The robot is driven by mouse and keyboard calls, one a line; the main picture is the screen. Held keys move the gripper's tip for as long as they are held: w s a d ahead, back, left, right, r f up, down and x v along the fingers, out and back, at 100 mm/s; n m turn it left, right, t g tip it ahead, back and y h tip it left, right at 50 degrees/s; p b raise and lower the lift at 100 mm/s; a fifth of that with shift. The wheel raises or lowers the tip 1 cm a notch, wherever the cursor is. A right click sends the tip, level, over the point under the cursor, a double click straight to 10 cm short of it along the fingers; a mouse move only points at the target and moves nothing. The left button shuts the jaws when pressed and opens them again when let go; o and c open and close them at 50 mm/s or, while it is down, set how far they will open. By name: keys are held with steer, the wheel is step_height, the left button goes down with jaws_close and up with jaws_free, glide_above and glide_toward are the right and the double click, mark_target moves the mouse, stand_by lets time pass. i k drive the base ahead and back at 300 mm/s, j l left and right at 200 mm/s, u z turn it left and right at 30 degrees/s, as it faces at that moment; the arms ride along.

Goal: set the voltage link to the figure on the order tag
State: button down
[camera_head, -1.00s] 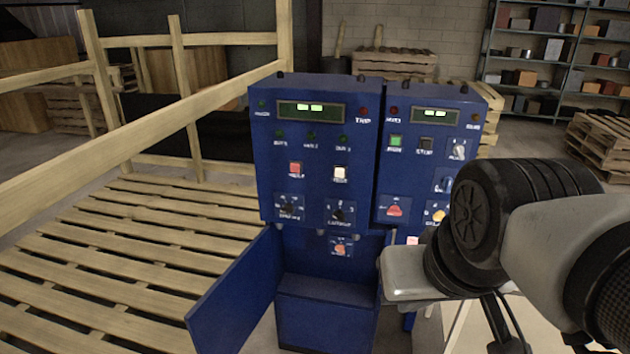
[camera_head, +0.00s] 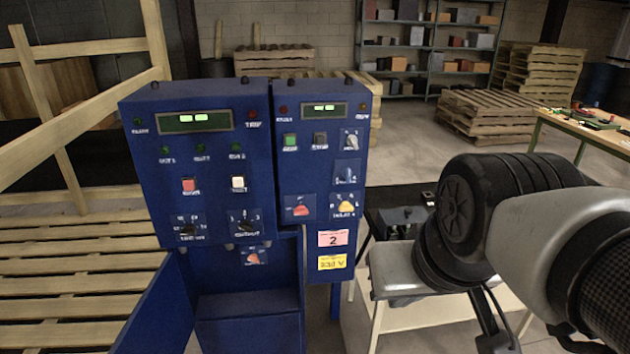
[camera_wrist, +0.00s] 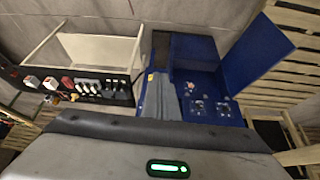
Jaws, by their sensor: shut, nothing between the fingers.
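A blue control cabinet (camera_head: 205,95) stands with its lower door (camera_head: 150,312) open. Inside the opening is a small plate with an orange-red knob (camera_head: 254,257), possibly the voltage link; its label and setting are too small to read. A pink tag (camera_head: 333,238) with the figure 2 and a yellow tag (camera_head: 332,262) with blurred print hang below the right-hand unit; I cannot tell surely which is the order tag. In the wrist view my gripper (camera_wrist: 166,90) appears as a grey tapered shape, shut and empty, apart from the cabinet. Its fingertips are not clear in the head view.
The right-hand blue unit (camera_head: 350,105) carries buttons and several knobs. A bench with dark equipment (camera_head: 400,218) stands just right of it, under my arm. A slatted wooden pallet deck (camera_head: 60,262) lies at left. Open floor (camera_head: 410,150) lies behind, before stacked pallets (camera_head: 498,118).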

mark_target(253, 258)
steer(key=i+l+u, duration=0.1)
steer(key=i+u, duration=0.4)
steer(key=i, duration=1)
